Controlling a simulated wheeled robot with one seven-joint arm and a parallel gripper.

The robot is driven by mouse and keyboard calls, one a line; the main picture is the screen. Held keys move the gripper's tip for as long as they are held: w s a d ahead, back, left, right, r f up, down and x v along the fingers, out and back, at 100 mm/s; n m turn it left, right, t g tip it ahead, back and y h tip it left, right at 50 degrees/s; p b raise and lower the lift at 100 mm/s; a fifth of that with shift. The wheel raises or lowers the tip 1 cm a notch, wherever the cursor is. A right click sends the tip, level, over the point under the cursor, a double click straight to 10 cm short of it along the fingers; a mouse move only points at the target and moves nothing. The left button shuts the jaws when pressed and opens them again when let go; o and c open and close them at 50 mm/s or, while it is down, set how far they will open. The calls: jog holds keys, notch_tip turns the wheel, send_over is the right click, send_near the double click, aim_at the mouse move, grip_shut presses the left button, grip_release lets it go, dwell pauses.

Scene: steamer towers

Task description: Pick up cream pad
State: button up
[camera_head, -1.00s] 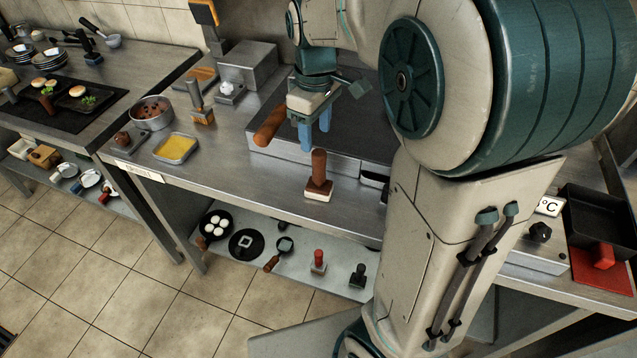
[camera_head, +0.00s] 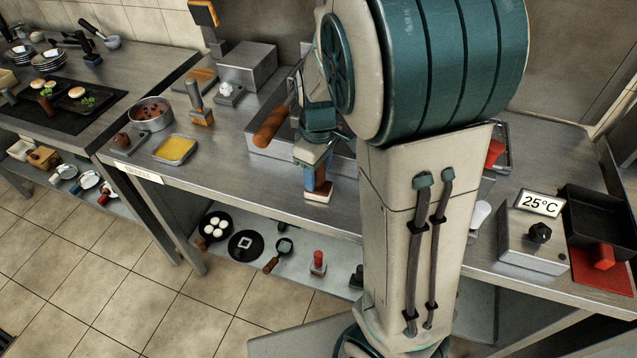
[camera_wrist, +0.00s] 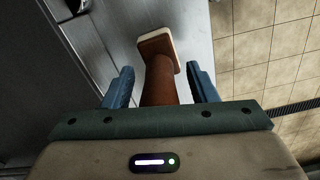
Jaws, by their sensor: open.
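The cream pad (camera_head: 319,196) has a cream base under a brown block and an upright brown handle. It stands at the front edge of the steel counter. In the wrist view its cream-edged base (camera_wrist: 156,41) and brown handle (camera_wrist: 160,85) show between the blue fingers. My gripper (camera_head: 317,180) is over it, one finger on each side of the handle. The fingers are open, with gaps beside the handle in the wrist view (camera_wrist: 160,88). The head view partly hides the handle behind the gripper.
A griddle (camera_head: 262,150) with a brown-handled tool (camera_head: 270,126) lies just behind and left. A yellow tray (camera_head: 175,149), a brush (camera_head: 200,108) and a pot (camera_head: 151,112) stand further left. A temperature box (camera_head: 535,238) stands right. The counter's front edge is close to the pad.

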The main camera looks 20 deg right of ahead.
grip_shut()
jog(key=shift+r, duration=0.15)
notch_tip(320, 180, up, 4)
jog(key=shift+d+r, duration=0.15)
jog(key=s+d+r, duration=0.6)
jog(key=d, duration=0.3)
jog(key=shift+s+d+r+b, duration=0.2)
jog(key=shift+s+r+b, duration=0.05)
jog(key=shift+b, duration=0.1)
jog(key=c, duration=0.7)
grip_release()
grip_shut()
